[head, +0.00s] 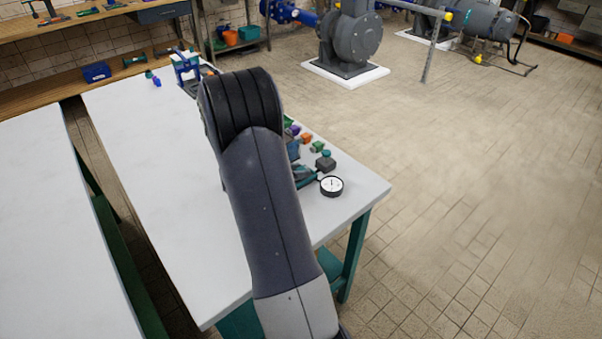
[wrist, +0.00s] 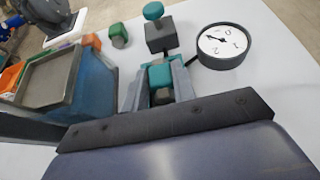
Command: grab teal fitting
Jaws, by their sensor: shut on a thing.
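The teal fitting (wrist: 160,76) sits between the two grey fingers of my gripper (wrist: 160,82) in the wrist view, with a dark part at its near end. The fingers are shut on its sides. I cannot tell whether it touches the table. In the head view my arm hides most of the gripper, and the fitting cannot be made out clearly.
A pressure gauge (wrist: 223,46) lies just right of the fingers. A dark block (wrist: 160,36) with a teal knob (wrist: 154,11) stands just beyond. A green fitting (wrist: 118,36) and a blue tray-like box (wrist: 95,84) are left.

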